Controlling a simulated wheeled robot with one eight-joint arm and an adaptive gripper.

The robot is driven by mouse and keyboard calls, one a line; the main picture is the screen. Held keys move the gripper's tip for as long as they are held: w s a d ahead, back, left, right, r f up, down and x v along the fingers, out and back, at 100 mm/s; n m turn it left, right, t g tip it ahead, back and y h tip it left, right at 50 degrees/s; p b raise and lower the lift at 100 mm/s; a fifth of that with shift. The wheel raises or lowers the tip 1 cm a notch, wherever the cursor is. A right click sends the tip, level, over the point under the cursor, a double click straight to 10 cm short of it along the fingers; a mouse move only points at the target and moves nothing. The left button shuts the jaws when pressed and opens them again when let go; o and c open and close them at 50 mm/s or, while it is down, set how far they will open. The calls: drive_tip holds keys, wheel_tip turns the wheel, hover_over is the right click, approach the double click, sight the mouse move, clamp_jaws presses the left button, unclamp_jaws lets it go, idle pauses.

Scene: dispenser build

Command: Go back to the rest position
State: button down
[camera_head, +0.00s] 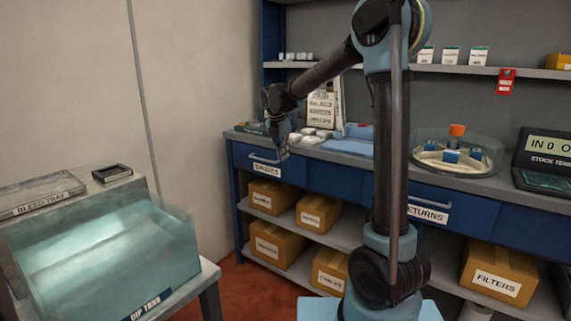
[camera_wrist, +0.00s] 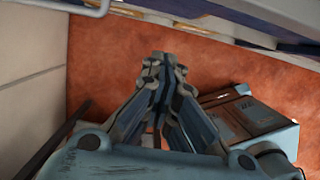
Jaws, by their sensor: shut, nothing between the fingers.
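My gripper (camera_head: 281,151) hangs from my folded arm in front of the left drawer of the blue bench, close to its handle (camera_head: 268,157). In the head view the fingers point down and look small. In the wrist view my gripper (camera_wrist: 155,65) has its fingers together with nothing between them, above the red floor (camera_wrist: 95,60). I cannot tell from these views whether the gripper touches the drawer handle. The left drawer (camera_head: 242,160) looks shut.
A glass dip tank (camera_head: 100,260) and a bleed tray (camera_head: 40,195) stand at the left. The bench top holds a round carousel (camera_head: 455,160) and a stock terminal (camera_head: 545,150). Cardboard boxes (camera_head: 500,275) fill the lower shelves. Red floor lies open between tank and bench.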

drive_tip(key=s+d+m, duration=1.5)
drive_tip(key=s+d, duration=0.4)
drive_tip(key=d, duration=0.1)
drive_tip(key=s+d+f+m, duration=0.3)
drive_tip(key=s+f+m, duration=0.3)
drive_tip(key=s, duration=0.3)
drive_tip(key=s+d+f+m+y, duration=0.1)
drive_tip(key=s+d+f+m, duration=0.3)
drive_tip(key=s+f+m, duration=0.3)
drive_tip(key=shift+s+d+m, duration=0.25)
drive_tip(key=shift+s+m, duration=0.45)
drive_tip(key=shift+s, duration=0.45)
